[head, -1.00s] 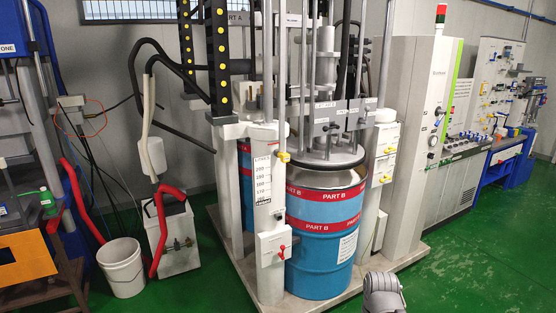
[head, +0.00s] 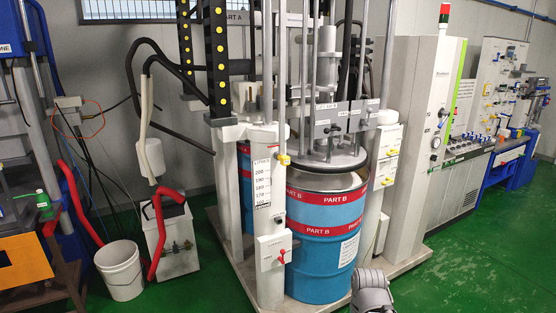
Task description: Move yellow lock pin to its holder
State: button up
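A small yellow piece (head: 283,159) sits on the front of the white post with the number scale, left of the blue drum. Two more yellow pieces, an upper one (head: 391,151) and a lower one (head: 387,181), sit on the white boxes on the right post. They are too small to tell which is the lock pin or its holder. My gripper's fingers do not show. Only a grey rounded part of my arm is visible at the bottom edge, in front of the drum's right side and well below the yellow pieces.
The blue PART B drum (head: 318,252) stands on a pale base plate under a round press plate (head: 333,158). A red-handled valve (head: 282,256) is on the left post. A white bucket (head: 121,271) stands at left. Green floor (head: 460,270) is open at right.

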aim_at(284, 160)
jog(key=i, duration=0.85)
jog(key=z, duration=0.05)
